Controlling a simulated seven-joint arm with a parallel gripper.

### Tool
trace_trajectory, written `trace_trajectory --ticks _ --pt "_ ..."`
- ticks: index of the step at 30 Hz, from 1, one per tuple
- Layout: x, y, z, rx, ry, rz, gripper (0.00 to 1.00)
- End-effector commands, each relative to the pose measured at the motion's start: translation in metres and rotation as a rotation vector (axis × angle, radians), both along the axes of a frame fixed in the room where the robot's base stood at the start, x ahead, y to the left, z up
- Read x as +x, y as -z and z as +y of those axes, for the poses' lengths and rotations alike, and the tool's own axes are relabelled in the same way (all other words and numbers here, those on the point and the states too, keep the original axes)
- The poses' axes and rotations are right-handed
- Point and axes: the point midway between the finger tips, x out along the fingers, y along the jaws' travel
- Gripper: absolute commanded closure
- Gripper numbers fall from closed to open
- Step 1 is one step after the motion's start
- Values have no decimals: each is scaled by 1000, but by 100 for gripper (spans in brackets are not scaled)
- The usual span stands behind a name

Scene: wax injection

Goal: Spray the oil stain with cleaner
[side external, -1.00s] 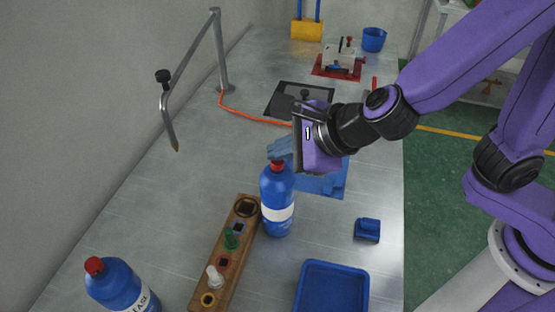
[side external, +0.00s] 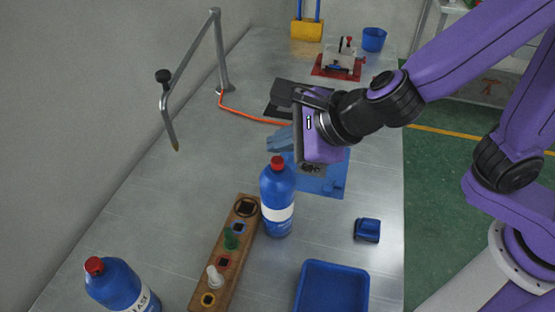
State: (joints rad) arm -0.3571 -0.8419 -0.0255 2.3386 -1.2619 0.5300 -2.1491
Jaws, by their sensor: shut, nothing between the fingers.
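A blue bottle with a red cap and white band (side external: 277,205) stands upright beside the wooden rack. A second blue bottle with a red cap (side external: 112,283) stands at the front left, its label only partly readable. I cannot tell which holds the cleaner, and no spray head shows. Small dark marks (side external: 312,168), possibly the oil stain, lie on a blue sheet (side external: 332,183), partly hidden by my gripper. My gripper (side external: 274,143) is shut and empty.
A wooden rack (side external: 225,262) holding coloured pieces stands left of the middle bottle. A blue tray (side external: 333,292) and small blue block (side external: 367,230) lie at the right. A bent metal pipe stand (side external: 218,50) rises at the left, with an orange hose (side external: 250,114). The left-middle table is clear.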

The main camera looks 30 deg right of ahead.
Motion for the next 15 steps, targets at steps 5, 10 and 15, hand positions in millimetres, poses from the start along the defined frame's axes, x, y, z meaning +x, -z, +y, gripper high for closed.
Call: trace_trajectory --ticks 5,10,15 --pt "1 -14 0 4 3 -3 100" --pt "1 -28 0 4 2 -3 100" --pt "0 -42 0 4 2 0 100"
